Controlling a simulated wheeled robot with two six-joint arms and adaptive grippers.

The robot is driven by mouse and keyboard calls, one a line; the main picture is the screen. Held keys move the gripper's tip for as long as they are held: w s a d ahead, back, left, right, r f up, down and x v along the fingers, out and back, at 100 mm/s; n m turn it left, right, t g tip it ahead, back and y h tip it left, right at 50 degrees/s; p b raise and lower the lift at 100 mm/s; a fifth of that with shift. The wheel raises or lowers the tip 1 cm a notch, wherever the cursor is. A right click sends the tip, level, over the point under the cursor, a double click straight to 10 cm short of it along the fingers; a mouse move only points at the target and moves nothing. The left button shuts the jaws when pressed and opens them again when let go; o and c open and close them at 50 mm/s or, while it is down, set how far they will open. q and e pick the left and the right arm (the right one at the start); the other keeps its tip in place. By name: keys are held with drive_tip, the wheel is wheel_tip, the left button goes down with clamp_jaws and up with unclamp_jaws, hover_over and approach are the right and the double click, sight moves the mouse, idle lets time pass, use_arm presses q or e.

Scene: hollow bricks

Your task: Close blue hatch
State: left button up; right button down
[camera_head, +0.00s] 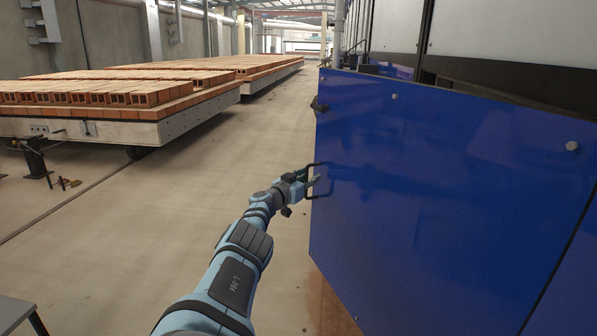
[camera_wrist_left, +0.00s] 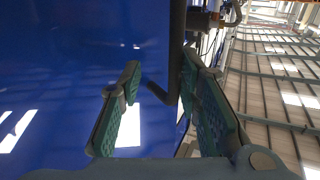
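The blue hatch (camera_head: 430,170) is a large, flat panel that fills the right of the head view, standing at an angle to the blue panel beside it. It also fills the left of the left wrist view (camera_wrist_left: 60,70). A thin dark handle (camera_wrist_left: 177,50) is at the hatch's left edge, and its bent end shows between my fingers in the wrist view. My left gripper (camera_head: 312,183) is at this edge. Its two green-padded fingers (camera_wrist_left: 160,100) are apart, with the right finger closer to the handle. I cannot tell whether either touches it. My right gripper is not in view.
Pallets of orange hollow bricks (camera_head: 130,95) on long grey carts stand at the left. A clear concrete floor (camera_head: 150,215) runs between them and the hatch. Another blue panel (camera_head: 575,285) is at the lower right. A grey surface (camera_head: 15,312) shows at the lower left corner.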

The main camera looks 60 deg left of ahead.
use_arm(q)
wheel_tip(320, 180, up, 10)
drive_tip(key=s+d, duration=0.1)
drive_tip(key=s, duration=0.1)
drive_tip(key=shift+d+n, duration=0.25)
drive_tip(key=shift+n, duration=0.15)
